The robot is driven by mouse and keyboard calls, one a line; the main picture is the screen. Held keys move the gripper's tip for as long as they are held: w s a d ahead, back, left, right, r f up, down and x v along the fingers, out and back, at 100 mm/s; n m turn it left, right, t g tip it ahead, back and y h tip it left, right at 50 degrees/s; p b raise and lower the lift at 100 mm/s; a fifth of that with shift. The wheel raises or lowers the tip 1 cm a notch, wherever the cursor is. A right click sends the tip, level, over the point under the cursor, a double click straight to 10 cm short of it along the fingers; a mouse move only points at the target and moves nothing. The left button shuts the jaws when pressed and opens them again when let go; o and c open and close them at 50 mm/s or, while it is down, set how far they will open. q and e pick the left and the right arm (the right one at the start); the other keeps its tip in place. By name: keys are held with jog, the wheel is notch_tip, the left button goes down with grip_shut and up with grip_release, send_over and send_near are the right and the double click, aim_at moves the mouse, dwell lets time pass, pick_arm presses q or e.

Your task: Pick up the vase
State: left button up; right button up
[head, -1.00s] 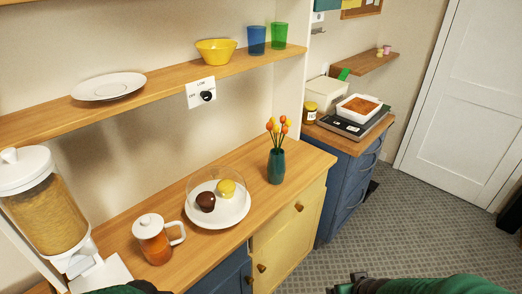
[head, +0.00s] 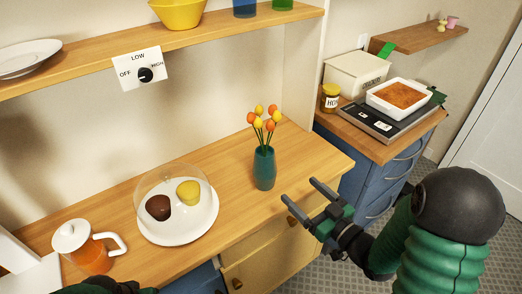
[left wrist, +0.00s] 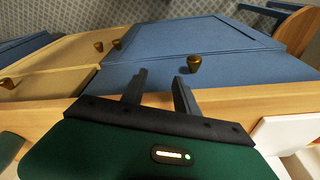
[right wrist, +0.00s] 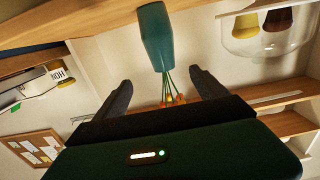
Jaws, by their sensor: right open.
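The vase (head: 264,168) is a dark teal vessel standing upright on the wooden counter, with orange and yellow tulips (head: 265,117) in it. My right gripper (head: 300,191) is open and empty, to the right of the vase and apart from it, fingers pointing toward it. In the right wrist view the vase (right wrist: 153,38) appears upside down, beyond the gap between the open fingers (right wrist: 160,88). In the left wrist view my left gripper (left wrist: 158,82) has its fingers apart with nothing between them, by the counter's front edge. Only a bit of that arm shows in the head view.
A white plate (head: 180,232) with two cupcakes under a clear dome stands left of the vase. A glass teapot (head: 87,248) is farther left. A shelf (head: 200,48) runs above the counter. A blue cabinet with a scale (head: 380,122) stands at right.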

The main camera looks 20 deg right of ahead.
aim_at(273, 159)
jog(key=x, duration=0.4)
jog(key=a+x, duration=0.1)
jog(key=x, duration=0.2)
jog(key=r+x, duration=0.1)
jog(key=x, duration=0.3)
jog(key=shift+a, duration=0.35)
jog(key=w, duration=0.2)
jog(key=w+p, duration=0.1)
jog(key=shift+d+r, duration=0.35)
jog(key=x, duration=0.2)
jog(key=shift+w+a, duration=0.3)
jog(key=shift+a, duration=0.1)
jog(key=shift+w+a, duration=0.1)
jog(key=shift+a, duration=0.3)
jog(key=shift+d, duration=0.1)
jog(key=c, duration=0.3)
jog(key=shift+d, duration=0.4)
jog(key=c, duration=0.7)
jog(key=shift+a, duration=0.25)
grip_shut()
pick_arm(q)
jog(key=shift+a+r, duration=0.45)
pick_arm(e)
jog(key=shift+d, duration=0.1)
